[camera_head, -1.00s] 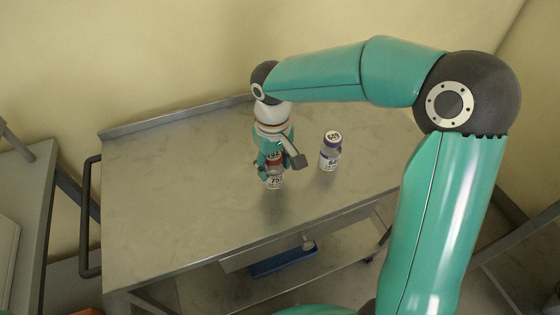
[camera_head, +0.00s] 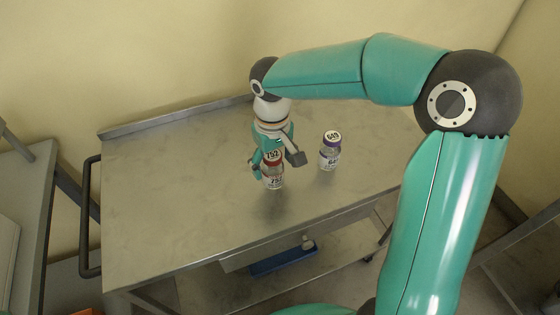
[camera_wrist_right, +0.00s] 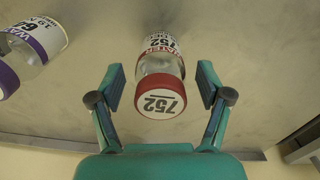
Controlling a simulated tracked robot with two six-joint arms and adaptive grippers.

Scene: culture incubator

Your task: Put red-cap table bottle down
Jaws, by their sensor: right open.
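The red-cap bottle (camera_head: 273,176), labelled 752, stands upright on the metal table (camera_head: 190,205). In the right wrist view the bottle (camera_wrist_right: 160,78) lies between the two fingers, with gaps on both sides. My right gripper (camera_head: 277,166) is open around the bottle in the head view. It also shows open in the right wrist view (camera_wrist_right: 160,95), and neither finger touches the bottle there. My left gripper is not in view.
A purple-cap bottle (camera_head: 330,152) stands to the right of the red-cap one and shows at the left of the wrist view (camera_wrist_right: 30,50). The left of the table is clear. A raised edge (camera_head: 180,116) runs along the back.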

